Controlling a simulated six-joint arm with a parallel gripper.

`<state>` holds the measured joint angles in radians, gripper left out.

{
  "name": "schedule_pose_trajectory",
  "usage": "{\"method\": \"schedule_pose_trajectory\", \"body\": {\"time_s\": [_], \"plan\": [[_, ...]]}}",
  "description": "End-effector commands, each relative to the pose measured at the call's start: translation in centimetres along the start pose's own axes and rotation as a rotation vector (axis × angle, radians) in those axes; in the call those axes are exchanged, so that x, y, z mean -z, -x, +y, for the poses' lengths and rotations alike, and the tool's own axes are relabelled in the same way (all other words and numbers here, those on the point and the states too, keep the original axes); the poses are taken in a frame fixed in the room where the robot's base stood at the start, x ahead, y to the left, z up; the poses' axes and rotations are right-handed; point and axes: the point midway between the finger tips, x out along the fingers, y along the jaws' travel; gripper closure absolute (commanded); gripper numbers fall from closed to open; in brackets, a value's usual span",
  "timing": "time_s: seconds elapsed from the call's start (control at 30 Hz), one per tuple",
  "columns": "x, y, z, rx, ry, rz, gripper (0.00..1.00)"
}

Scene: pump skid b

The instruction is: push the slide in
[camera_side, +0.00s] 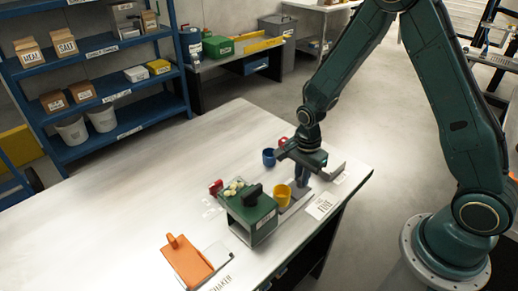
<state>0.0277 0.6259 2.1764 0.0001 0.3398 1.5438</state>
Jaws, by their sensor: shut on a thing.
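My gripper (301,180) points down over the right part of the table, just behind the yellow cup. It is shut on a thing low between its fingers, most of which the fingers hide. A grey flat strip (295,206) lies by the fingers and runs toward a green box (250,217) with a black handle on top. The strip may be the slide; I cannot tell how far it sits in the box. The yellow cup (283,197) stands close beside the strip, between the box and my gripper.
A red item (215,187) and pale round pieces (234,186) are by the green box. An orange block (187,262) with a handle lies front left. The table's left part (130,185) is clear.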

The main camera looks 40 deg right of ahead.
Motion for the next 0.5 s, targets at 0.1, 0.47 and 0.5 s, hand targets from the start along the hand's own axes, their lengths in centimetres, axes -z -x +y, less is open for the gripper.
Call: {"method": "schedule_pose_trajectory", "body": {"time_s": [0.1,0.47,0.5], "plan": [[-0.6,0.1,0.0,0.001,0.003,0.000,1.00],[-2.1,0.1,-0.1,0.002,0.003,0.000,1.00],[-2.3,0.1,0.0,0.002,0.002,0.000,1.00]]}}
